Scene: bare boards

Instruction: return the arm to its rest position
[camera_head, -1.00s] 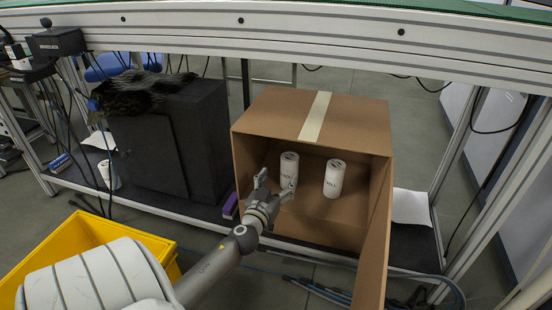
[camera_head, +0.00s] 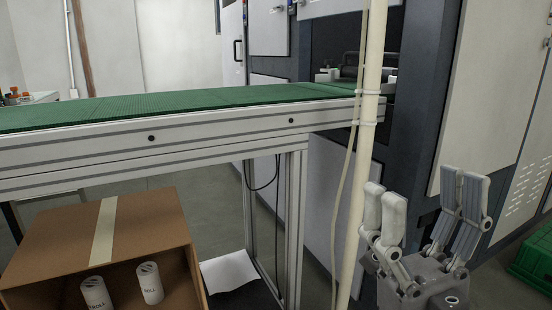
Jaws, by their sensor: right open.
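My right gripper (camera_head: 422,204) is raised at the lower right of the head view, fingers pointing up. Its fingers are spread wide apart with nothing between them. It is well to the right of the cardboard box (camera_head: 150,232) and apart from it. Two white cans (camera_head: 150,284) (camera_head: 96,294) with dark print stand inside the box, partly cut off by the bottom edge. My left gripper is not in view.
A conveyor with a green belt (camera_head: 180,102) runs above the box on a metal frame. A pale vertical pole (camera_head: 362,170) stands just left of my right gripper. Grey cabinets (camera_head: 500,90) stand behind it. A green crate (camera_head: 534,258) is at the right edge.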

